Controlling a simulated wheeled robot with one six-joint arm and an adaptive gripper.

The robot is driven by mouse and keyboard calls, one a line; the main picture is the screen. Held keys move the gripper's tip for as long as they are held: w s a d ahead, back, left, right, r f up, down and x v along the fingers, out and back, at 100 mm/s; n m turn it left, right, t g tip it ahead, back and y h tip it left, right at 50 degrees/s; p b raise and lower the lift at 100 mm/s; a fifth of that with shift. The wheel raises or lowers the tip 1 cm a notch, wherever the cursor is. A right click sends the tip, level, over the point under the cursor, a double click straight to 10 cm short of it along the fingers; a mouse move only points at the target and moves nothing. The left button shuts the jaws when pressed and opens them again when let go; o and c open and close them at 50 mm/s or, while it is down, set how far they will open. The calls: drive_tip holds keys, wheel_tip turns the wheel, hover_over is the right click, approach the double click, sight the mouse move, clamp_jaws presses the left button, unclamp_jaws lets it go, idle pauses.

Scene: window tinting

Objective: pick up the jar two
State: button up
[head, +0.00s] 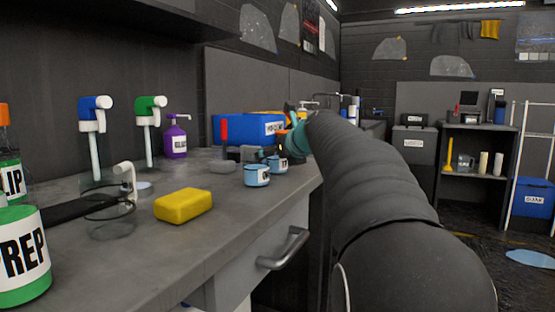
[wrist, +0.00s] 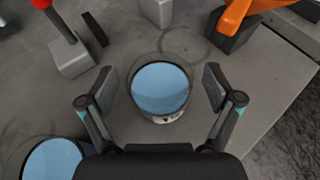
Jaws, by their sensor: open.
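Two small light-blue jars stand upright on the grey bench. In the head view one jar (head: 257,176) is nearer and the other jar (head: 278,164) is just behind it to the right; their labels are too small to read, so I cannot tell which is jar two. In the wrist view one blue-topped jar (wrist: 160,88) lies between the fingers of my gripper (wrist: 160,84), with a gap on each side. The other jar (wrist: 50,160) is at lower left, outside the fingers. My gripper is open and empty, and partly hidden by my arm in the head view.
A yellow sponge (head: 184,205), a purple bottle (head: 175,137) and a blue bin (head: 242,128) are on the bench (head: 225,218). In the wrist view a red-handled tool (wrist: 70,55) and an orange-topped item (wrist: 232,22) stand beyond the fingers. The bench edge is at right.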

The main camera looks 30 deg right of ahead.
drive_tip(key=c, duration=1.3)
drive_tip(key=shift+r, duration=0.1)
